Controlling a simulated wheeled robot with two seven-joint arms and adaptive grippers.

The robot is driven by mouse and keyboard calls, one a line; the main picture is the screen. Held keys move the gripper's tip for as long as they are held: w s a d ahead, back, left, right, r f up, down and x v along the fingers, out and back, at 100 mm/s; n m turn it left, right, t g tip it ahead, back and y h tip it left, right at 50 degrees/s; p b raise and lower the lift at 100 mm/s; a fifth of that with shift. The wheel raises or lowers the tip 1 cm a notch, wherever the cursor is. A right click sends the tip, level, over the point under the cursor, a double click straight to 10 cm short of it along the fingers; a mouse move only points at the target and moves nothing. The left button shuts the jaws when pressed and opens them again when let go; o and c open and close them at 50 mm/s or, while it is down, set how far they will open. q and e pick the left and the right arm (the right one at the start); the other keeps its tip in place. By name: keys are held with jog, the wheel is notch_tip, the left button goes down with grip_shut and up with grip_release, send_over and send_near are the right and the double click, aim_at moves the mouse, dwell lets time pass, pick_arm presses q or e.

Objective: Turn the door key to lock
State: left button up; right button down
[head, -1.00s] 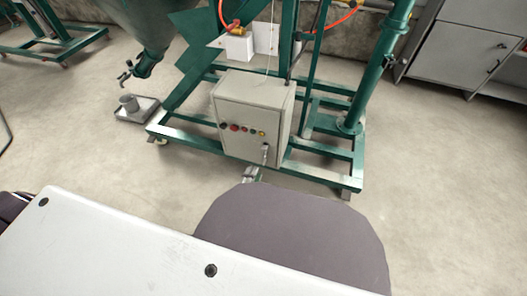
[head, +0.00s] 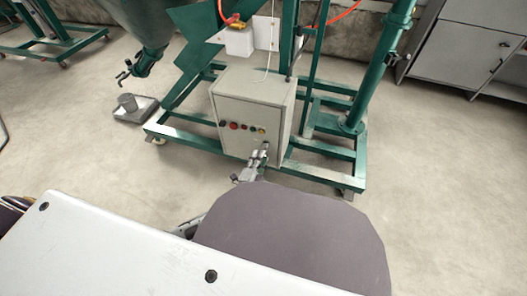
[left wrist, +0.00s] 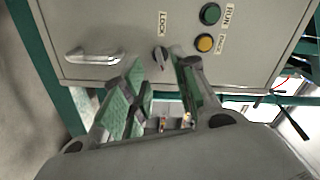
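The beige control box (head: 235,140) stands on the green frame. In the left wrist view its door (left wrist: 100,25) shows a LOCK label (left wrist: 163,25) and a small dark key or knob (left wrist: 160,58) below it. My left gripper (head: 259,156) is at the lower right of the box front. In the left wrist view the left gripper (left wrist: 163,62) is open, with its two fingertips on either side of the key and a gap between. I cannot tell whether a fingertip touches it. My right gripper is not in view.
A metal door handle (left wrist: 93,55) is left of the key. The green RUN button (left wrist: 210,14) and a yellow button (left wrist: 205,43) are to its right. The green frame (head: 320,172) has beams beside and below the box. The floor (head: 440,190) at right is clear.

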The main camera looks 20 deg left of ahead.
aim_at(264, 148)
pick_arm(q)
jog(key=shift+w+d+b, duration=0.1)
jog(key=shift+w+b, duration=1.2)
jog(key=shift+w, duration=1.45)
grip_shut()
